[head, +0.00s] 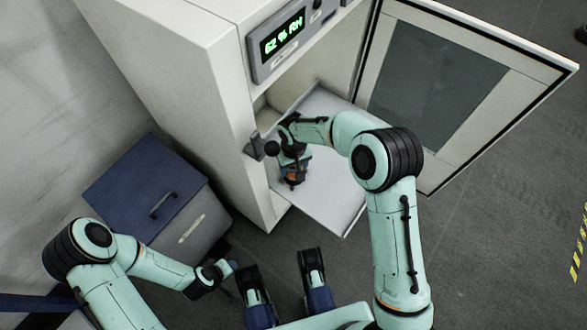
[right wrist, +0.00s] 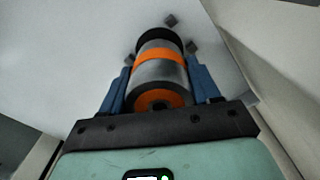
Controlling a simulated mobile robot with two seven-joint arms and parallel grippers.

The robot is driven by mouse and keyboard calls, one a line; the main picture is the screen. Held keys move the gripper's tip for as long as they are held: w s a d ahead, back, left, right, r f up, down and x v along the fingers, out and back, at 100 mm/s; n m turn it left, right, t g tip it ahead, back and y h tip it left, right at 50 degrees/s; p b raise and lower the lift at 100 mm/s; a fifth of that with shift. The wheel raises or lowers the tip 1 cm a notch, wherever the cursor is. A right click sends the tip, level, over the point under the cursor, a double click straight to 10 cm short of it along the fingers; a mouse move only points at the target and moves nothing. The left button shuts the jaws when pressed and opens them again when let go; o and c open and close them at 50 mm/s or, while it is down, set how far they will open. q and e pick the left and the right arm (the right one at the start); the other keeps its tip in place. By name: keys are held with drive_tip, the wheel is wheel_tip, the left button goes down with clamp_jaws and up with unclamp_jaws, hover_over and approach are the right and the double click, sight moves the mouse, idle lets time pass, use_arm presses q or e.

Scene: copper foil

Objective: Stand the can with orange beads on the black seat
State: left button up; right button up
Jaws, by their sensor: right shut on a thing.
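The can with orange beads (right wrist: 160,62) is a grey metallic cylinder with an orange band and an orange ring on its near end. In the right wrist view it lies between the blue fingers of my right gripper (right wrist: 158,77), which is shut on it. In the head view the can (head: 293,178) is small and partly covered by my right gripper (head: 291,163), over the pale shelf. A black round part (right wrist: 158,36) shows at the can's far end; I cannot tell whether it is the black seat. My left gripper (head: 218,270) is low, away from the can; its jaws are unclear.
A white cabinet (head: 190,75) with a lit display (head: 284,38) stands open, its windowed door (head: 440,90) swung right. Its pale shelf (head: 335,188) extends outward. Small dark squares (right wrist: 192,47) surround the black part. A blue-lidded bin (head: 130,185) stands left.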

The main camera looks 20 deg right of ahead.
use_arm(q)
drive_tip(key=shift+w+a+f, duration=0.2)
drive_tip(key=shift+w+f, duration=0.05)
drive_tip(key=shift+w, duration=0.15)
use_arm(e)
drive_tip(key=shift+f, duration=1.05)
drive_tip(key=shift+f, duration=0.2)
drive_tip(key=o, duration=1.2)
use_arm(q)
drive_tip(key=shift+w+a+f, duration=0.1)
drive_tip(key=shift+w+f, duration=0.05)
drive_tip(key=shift+w, duration=0.05)
use_arm(e)
drive_tip(key=shift+r, duration=0.2)
wheel_tip(320, 180, up, 12)
drive_tip(key=shift+p, duration=1.2)
use_arm(q)
drive_tip(key=shift+g+h, duration=0.3)
drive_tip(key=shift+g, duration=0.3)
drive_tip(key=s+r, duration=0.1)
drive_tip(key=s+d+r, duration=0.1)
drive_tip(key=s, duration=0.1)
drive_tip(key=s+d+r, duration=0.1)
drive_tip(key=shift+s+d, duration=0.15)
drive_tip(key=shift+s, duration=0.1)
